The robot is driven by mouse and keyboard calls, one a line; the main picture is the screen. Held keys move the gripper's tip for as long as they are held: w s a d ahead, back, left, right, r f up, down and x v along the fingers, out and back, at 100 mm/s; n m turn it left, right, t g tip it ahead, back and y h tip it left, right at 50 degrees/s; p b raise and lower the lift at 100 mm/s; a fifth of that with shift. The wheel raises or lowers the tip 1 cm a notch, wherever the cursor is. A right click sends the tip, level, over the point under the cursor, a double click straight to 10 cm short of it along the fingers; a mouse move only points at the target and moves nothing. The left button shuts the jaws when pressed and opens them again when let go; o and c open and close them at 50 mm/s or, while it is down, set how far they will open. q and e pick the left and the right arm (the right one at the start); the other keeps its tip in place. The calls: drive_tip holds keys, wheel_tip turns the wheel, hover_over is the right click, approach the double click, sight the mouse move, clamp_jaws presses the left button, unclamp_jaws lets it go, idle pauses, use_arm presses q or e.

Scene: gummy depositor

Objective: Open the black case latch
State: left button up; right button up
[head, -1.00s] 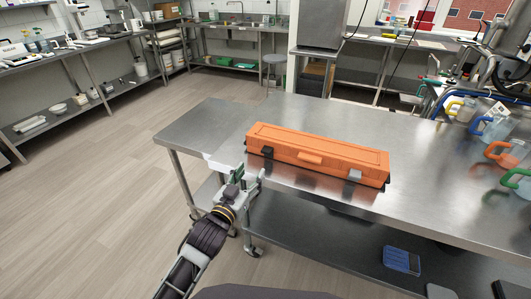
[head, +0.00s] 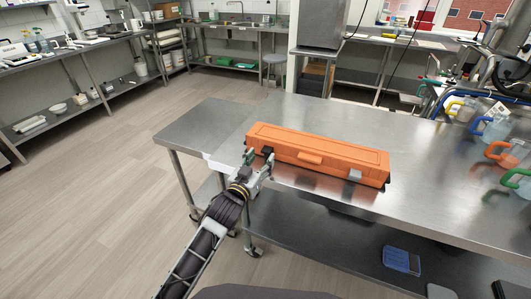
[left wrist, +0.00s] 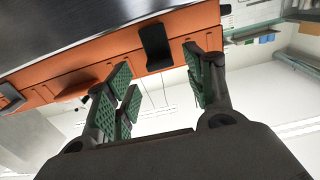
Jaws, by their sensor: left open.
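A long orange case (head: 325,157) lies closed on the steel table. Its black latch (head: 267,151) is on the front face near the left end, and a grey latch (head: 354,175) is near the right end. My left gripper (head: 259,161) is open in front of the black latch. In the left wrist view, which is turned over, the black latch (left wrist: 155,48) appears just beyond the gap between the green-padded fingers (left wrist: 165,85). The fingers show no clear contact with the latch, which looks flat against the case. My right gripper is out of view.
The steel table (head: 440,180) has free room right of the case. Jugs with coloured handles (head: 507,153) stand at the right. The lower shelf holds a blue item (head: 402,261). The table's front edge runs just below the case.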

sight(265, 153)
use_arm(q)
drive_tip(key=shift+x, duration=2.3)
drive_tip(key=c, duration=1)
